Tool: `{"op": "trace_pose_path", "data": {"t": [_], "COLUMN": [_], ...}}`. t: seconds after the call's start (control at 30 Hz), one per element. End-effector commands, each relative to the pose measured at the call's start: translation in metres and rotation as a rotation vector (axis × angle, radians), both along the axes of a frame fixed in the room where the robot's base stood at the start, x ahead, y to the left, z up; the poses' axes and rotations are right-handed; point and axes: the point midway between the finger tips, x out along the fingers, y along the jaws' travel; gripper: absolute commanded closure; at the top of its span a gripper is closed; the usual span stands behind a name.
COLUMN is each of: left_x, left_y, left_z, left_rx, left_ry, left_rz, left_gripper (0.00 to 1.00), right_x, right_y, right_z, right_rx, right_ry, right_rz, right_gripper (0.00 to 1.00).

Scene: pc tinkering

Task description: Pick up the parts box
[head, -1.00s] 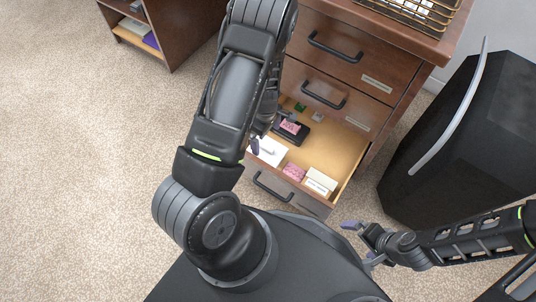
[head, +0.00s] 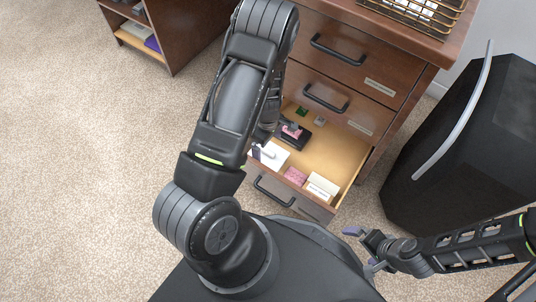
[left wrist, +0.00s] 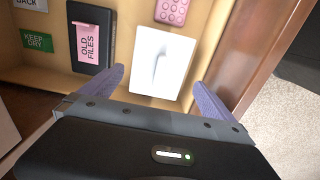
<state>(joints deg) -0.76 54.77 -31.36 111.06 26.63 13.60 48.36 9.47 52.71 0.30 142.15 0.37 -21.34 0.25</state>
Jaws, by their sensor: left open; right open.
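No label reading "parts box" is legible, so I cannot tell for certain which item it is. A flat white item with a raised ridge (left wrist: 160,62) lies in the open bottom drawer; in the head view (head: 270,154) my left arm partly covers it. My left gripper (left wrist: 158,82) is open, its purple fingertips on either side of the white item's near end, apparently not closed on it. In the head view my left gripper (head: 274,141) is largely hidden by its arm. A cream box with a label (head: 322,186) sits at the drawer's front right. My right gripper (head: 365,248) is open and empty.
The drawer (head: 345,160) also holds a black case with a pink "OLD FILES" tag (left wrist: 90,38), a pink studded block (left wrist: 172,11), a green "KEEP DRY" card (left wrist: 37,42) and a grey item (head: 320,120). A black bin (head: 470,140) stands right of the cabinet.

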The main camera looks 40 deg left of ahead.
Motion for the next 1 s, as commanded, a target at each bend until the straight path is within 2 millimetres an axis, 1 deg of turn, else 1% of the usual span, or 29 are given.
{"op": "trace_pose_path", "data": {"t": [0.23, 0.37, 1.0], "left_x": [0.001, 0.001, 0.001], "left_y": [0.0, 0.0, 0.0], "left_z": [-0.037, -0.05, -0.051], "left_rx": [0.0, 0.0, 0.0], "left_ry": [0.001, 0.001, 0.0], "left_rz": [0.001, 0.0, 0.0], "left_gripper": [0.0, 0.0, 0.0], "right_x": [0.003, 0.005, 0.005], "right_y": [0.0, 0.001, 0.001], "right_z": [-0.026, -0.032, -0.031], "right_rx": [-0.002, -0.002, -0.003], "right_ry": [-0.009, -0.012, -0.014], "right_rz": [-0.004, -0.007, -0.006], "right_gripper": [0.0, 0.0, 0.0]}}
